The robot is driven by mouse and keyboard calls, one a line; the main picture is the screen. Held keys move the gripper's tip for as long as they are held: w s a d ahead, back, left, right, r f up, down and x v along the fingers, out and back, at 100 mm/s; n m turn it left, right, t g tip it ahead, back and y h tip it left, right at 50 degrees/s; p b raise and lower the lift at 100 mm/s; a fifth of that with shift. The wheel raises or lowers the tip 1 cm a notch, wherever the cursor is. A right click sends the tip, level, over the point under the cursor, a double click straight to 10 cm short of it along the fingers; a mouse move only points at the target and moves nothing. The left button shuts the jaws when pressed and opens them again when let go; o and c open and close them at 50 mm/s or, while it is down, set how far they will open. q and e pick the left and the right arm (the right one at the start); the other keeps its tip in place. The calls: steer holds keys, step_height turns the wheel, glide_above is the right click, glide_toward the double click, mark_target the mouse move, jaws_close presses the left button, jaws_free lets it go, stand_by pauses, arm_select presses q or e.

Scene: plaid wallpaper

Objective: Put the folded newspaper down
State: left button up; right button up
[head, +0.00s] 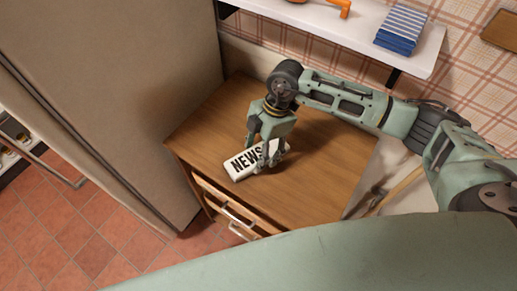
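The folded newspaper (243,163) is a white, rolled or folded bundle with "NEWS" in black letters. It is at the left part of the wooden cabinet top, lying flat on it or very close above it. My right gripper (274,160) comes down from above over the newspaper's right end. Its fingers are around that end and look shut on it; they hide part of the lettering. My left gripper is not in view.
The wooden top (325,160) is bare around the newspaper. A drawer (225,201) below its front edge has a metal handle. A tall beige cabinet or fridge (130,90) stands at the left. A white shelf (345,32) with blue striped items (400,30) hangs above.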

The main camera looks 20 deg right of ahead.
steer(key=shift+o, duration=1.1)
steer(key=shift+r, duration=0.1)
steer(key=b+v, duration=0.1)
steer(key=v, duration=0.4)
steer(key=shift+w+d+b, duration=0.1)
steer(key=shift+w+b, duration=0.05)
steer(key=shift+b, duration=0.15)
steer(key=w+d+b, duration=0.1)
steer(key=d, duration=0.2)
steer(key=d+b, duration=0.1)
steer(key=d, duration=0.3)
steer(key=w+d+b, duration=0.1)
steer(key=d+b, duration=0.1)
steer(key=d, duration=0.1)
steer(key=shift+w+d, duration=0.2)
steer(key=shift+w, duration=0.15)
steer(key=shift+w+d, duration=0.15)
steer(key=shift+d, duration=0.4)
